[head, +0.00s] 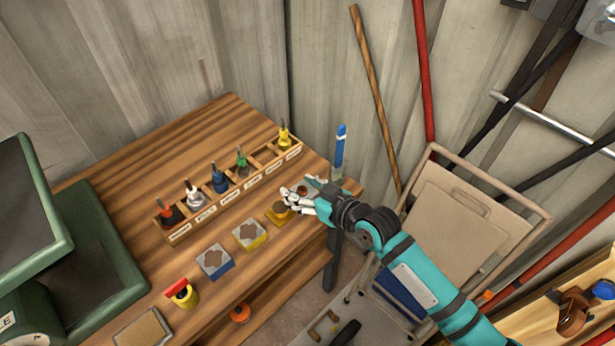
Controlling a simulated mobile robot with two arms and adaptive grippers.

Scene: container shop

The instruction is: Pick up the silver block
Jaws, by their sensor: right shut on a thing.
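My right gripper (298,196) reaches in from the right over the right end of the wooden table. It is shut on a small grey thing (302,189), which looks like the silver block. The fingers hide much of it, and I cannot tell whether it is lifted off the table. A yellow block with a brown top (279,213) sits just below the fingers. My left gripper is not in view.
A wooden rack (215,200) with several coloured-handled tools stands behind. Grey-topped blocks, one yellow-sided (249,234) and one blue-sided (215,261), line the table's front. A red-and-yellow button (182,293) stands further left. A blue-topped upright object (340,150) stands behind the gripper.

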